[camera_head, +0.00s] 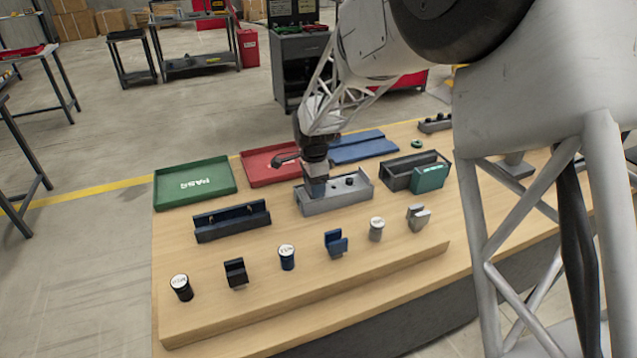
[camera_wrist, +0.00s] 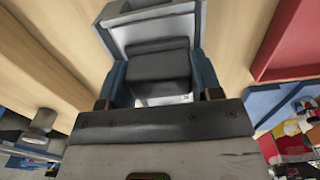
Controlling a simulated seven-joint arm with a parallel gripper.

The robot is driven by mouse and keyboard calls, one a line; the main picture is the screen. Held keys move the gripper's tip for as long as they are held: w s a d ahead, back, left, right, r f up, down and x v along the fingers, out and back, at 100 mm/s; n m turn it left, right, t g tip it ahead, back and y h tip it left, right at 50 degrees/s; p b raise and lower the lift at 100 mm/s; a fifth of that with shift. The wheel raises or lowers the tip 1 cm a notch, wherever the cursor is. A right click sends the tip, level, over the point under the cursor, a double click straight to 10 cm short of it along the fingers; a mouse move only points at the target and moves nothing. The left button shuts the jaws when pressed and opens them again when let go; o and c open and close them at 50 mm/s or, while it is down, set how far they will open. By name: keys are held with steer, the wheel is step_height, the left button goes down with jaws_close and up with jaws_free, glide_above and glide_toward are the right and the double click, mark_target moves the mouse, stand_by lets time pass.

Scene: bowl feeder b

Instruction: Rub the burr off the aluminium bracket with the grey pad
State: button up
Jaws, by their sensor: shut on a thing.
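My gripper (camera_head: 316,190) points down over the left part of a light grey fixture tray (camera_head: 345,200). In the wrist view my gripper's blue fingers (camera_wrist: 159,85) are shut on a dark grey block (camera_wrist: 158,64), which looks like the grey pad. The block is over the grey tray, which also shows in the wrist view (camera_wrist: 112,15); I cannot tell whether they touch. A light grey bracket (camera_head: 418,217), probably the aluminium one, stands at the right end of the front row, apart from my gripper. No burr can be made out.
A black rail (camera_head: 232,224) lies left of the tray. An open dark box (camera_head: 400,181) with a green block (camera_head: 430,178) stands to its right. Green (camera_head: 194,184) and red (camera_head: 268,170) trays lie behind. Several small cylinders and brackets line the front. Bare wood lies between.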

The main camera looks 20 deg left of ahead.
steer(key=shift+w+d, duration=0.8)
steer(key=shift+s+a, duration=1.05)
steer(key=shift+w+d+r, duration=0.1)
steer(key=shift+r, duration=4.2)
steer(key=shift+r, duration=3)
steer(key=shift+w+d, duration=0.1)
